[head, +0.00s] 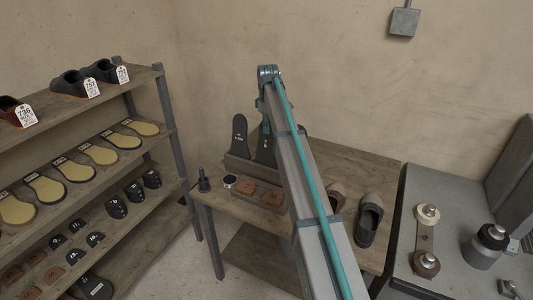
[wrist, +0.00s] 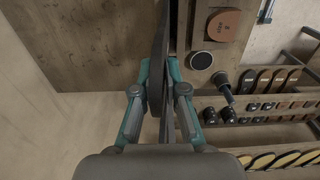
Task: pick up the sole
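Two black soles stand upright in a wooden holder on the table: the left sole (head: 239,134) is clear in the head view, and the right sole (head: 264,150) is partly hidden by my arm. My gripper (wrist: 160,70) points at the soles from above. In the wrist view its fingers are apart, with a dark sole (wrist: 157,50) seen nearly edge-on between them. Another thin dark edge runs close to the right finger. I see no clear contact of both fingers with the sole. In the head view the fingertips are mostly hidden.
Brown sole pieces (head: 246,187), a round tin (head: 229,181) and a dark tool (head: 203,180) lie near the holder. Shoes (head: 369,220) stand at the table's right. A shelf (head: 150,140) is left; a grey machine (head: 460,220) is right.

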